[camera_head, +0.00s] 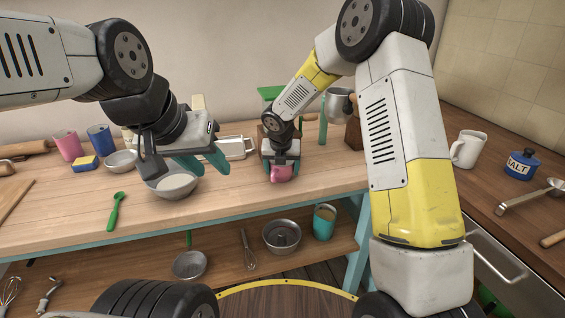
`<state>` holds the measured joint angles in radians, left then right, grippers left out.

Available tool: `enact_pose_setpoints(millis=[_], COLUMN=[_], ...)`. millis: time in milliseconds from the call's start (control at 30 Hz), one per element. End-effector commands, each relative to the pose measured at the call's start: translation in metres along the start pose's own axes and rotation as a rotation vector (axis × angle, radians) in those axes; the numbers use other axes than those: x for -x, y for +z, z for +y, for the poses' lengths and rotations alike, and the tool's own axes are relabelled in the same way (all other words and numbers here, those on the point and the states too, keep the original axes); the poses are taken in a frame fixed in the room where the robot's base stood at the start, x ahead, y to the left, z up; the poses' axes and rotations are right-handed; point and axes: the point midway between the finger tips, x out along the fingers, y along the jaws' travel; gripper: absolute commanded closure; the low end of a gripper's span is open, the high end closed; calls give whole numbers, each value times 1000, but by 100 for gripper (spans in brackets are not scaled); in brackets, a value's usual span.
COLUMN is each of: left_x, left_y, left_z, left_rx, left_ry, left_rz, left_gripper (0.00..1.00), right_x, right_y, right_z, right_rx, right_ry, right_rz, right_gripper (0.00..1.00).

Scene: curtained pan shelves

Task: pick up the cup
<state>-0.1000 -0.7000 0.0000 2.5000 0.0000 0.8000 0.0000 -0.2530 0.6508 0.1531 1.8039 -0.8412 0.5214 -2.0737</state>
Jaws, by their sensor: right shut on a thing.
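A pink cup (281,175) is at the front part of the wooden table, just right of the middle of the view. My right gripper (281,165) reaches down over it and is shut on it. The gripper hides the upper part of the cup, and I cannot tell whether its base touches the table. My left gripper (209,170) is above the table to the left, beside and partly over a bowl of white contents (172,190). Its teal fingers are apart with nothing seen between them.
A second pink cup (68,146), a blue cup (101,139) and a sponge (85,163) stand at the left. A green spoon (115,211) lies in front. A white mug (468,149) stands on the right counter.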

Motion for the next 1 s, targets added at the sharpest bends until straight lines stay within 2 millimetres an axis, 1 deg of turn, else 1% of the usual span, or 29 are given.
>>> enact_pose_setpoints(millis=[200, 367, 800, 1000], left_x=[0, 0, 0, 0], left_y=[0, 0, 0, 0], left_z=[0, 0, 0, 0], left_rx=[0, 0, 0, 0], left_ry=[0, 0, 0, 0], left_rz=[0, 0, 0, 0], left_gripper=[64, 64, 64, 64], right_x=[7, 15, 50, 63], right_y=[2, -18, -102, -134], right_z=[0, 1, 1, 0], right_rx=[0, 3, 6, 4], right_ry=[0, 0, 1, 0], right_rz=[-1, 0, -1, -1], right_gripper=[82, 82, 82, 82])
